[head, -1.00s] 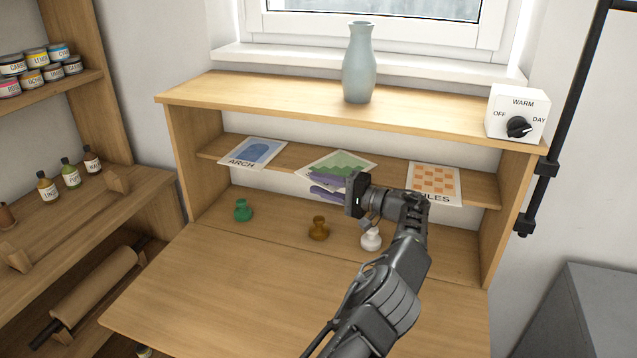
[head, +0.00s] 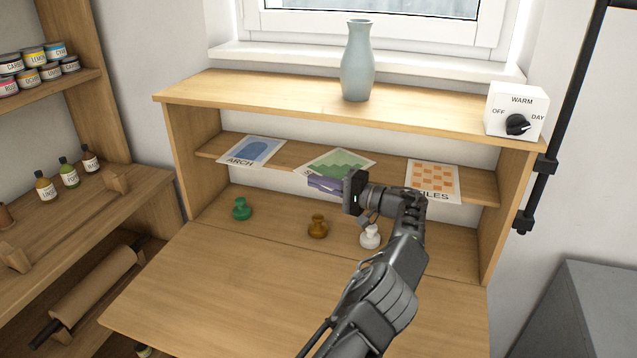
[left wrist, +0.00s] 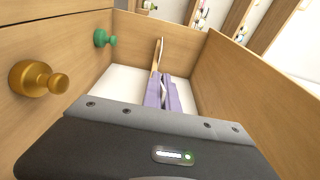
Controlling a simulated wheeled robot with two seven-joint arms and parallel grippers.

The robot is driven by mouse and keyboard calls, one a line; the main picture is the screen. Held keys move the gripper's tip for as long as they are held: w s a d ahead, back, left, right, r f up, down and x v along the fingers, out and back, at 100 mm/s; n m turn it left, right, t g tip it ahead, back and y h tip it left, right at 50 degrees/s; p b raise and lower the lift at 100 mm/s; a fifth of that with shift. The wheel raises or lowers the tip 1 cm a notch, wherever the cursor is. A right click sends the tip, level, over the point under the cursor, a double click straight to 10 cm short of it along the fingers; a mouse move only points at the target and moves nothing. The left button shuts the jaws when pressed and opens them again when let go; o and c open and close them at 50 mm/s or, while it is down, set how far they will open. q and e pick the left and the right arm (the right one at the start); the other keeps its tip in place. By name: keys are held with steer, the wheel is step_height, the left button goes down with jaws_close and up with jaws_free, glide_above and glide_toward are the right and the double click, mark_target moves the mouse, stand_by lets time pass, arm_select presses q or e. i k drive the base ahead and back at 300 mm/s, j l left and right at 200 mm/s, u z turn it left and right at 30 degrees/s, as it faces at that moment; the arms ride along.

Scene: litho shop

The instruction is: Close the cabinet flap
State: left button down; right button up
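The cabinet flap (head: 215,285) is a broad wooden board folded down flat in front of the open cabinet (head: 192,150). In the left wrist view, part of the flap (left wrist: 45,18) shows at the upper left, beyond a seam. My left gripper (head: 314,182) reaches in above the cabinet floor, at the middle of the shelf, its purple fingers overlapping the green print. The left wrist view shows the fingers (left wrist: 161,84) drawn together, with nothing clearly held. The gripper is apart from the flap. My forearm crosses above the flap and hides its right part. My right gripper is out of view.
Green (head: 242,209), brown (head: 318,226) and white (head: 370,237) knob-like pieces stand on the cabinet floor. Prints lie on the inner shelf (head: 282,166). A vase (head: 358,62) and dial box (head: 516,110) stand on top. A shelf unit (head: 110,80) is at left.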

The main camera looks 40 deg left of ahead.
mark_target(210, 292)
steer(key=k+l, duration=0.15)
steer(key=l, duration=0.2)
steer(key=k, duration=0.85)
